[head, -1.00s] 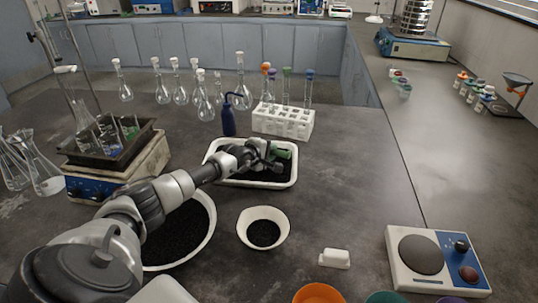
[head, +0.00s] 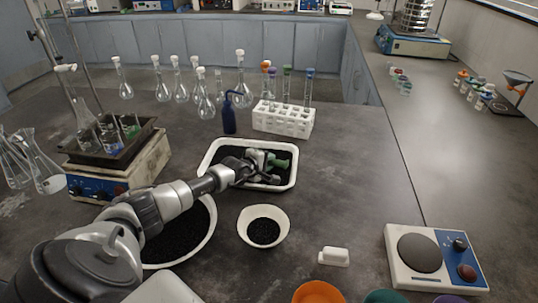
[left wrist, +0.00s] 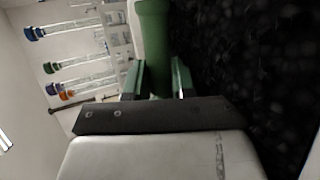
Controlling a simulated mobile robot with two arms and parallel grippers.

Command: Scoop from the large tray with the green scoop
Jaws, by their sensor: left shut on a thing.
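The large tray (head: 206,160) is white, shallow and filled with black granules. It stands mid-table in the head view. My left gripper (head: 256,163) is over the tray and shut on the green scoop (head: 281,163). In the left wrist view, the scoop's green handle (left wrist: 153,40) is between the two fingers of the left gripper (left wrist: 158,80), with the black granules close beside it. The scoop's far end is out of that view, so I cannot tell what it holds. My right gripper is not in view.
A white bowl (head: 282,213) with black granules stands nearer me, and a larger round dish (head: 212,228) is under my left arm. A blue wash bottle (head: 229,118) and white tube rack (head: 283,118) stand behind the tray. The table right of the tray is clear.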

